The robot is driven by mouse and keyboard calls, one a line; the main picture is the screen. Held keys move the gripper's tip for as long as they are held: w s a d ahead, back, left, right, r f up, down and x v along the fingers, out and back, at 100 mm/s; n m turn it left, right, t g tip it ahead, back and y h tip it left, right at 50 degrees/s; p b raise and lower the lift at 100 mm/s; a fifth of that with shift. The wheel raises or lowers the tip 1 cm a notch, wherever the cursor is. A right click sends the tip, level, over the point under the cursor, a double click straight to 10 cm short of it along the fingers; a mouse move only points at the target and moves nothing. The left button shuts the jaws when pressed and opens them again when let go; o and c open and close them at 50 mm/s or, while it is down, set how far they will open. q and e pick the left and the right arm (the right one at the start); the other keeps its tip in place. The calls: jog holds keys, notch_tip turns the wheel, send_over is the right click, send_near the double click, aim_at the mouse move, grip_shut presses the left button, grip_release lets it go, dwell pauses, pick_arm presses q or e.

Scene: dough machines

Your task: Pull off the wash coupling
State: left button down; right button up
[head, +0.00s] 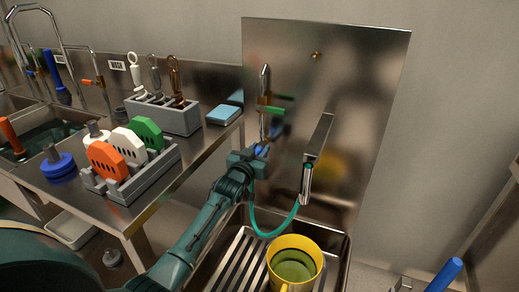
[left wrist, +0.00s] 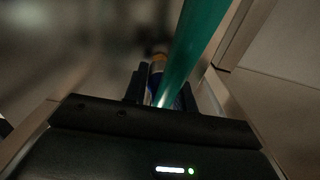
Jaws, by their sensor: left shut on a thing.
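The wash coupling (head: 262,150) shows as a small blue piece below the wall pipe (head: 265,80), beside the steel panel. My left gripper (head: 256,154) is shut on it and hides most of it. In the left wrist view, the fingers (left wrist: 160,92) stand either side of the coupling (left wrist: 157,66), which shows a brass-coloured band and some blue. A green hose (left wrist: 199,38) crosses in front there. In the head view the hose (head: 268,233) loops down and up to a steel spray head (head: 315,160). Whether the coupling is still seated is hidden. My right gripper is out of view.
A yellow bucket (head: 294,240) stands in the ribbed sink (head: 345,250) below. The left bench holds a grey rack (head: 165,160) of coloured discs, a tool holder (head: 175,118) and a blue block (head: 223,115). A blue handle (head: 445,275) is at lower right.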

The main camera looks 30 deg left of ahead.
pick_arm(q)
jog(key=shift+s, duration=0.2)
dwell(0.3)
jog(key=shift+s+r+p, duration=0.15)
jog(key=shift+s+p, duration=0.35)
jog(key=shift+p, duration=0.25)
jog(key=shift+s+d+p, duration=0.1)
jog(key=shift+s+p, duration=0.25)
jog(key=shift+s, duration=0.15)
jog(key=s+p, duration=0.5)
jog(key=s, duration=0.1)
jog(key=shift+s+d, duration=0.15)
jog(key=shift+d, duration=0.05)
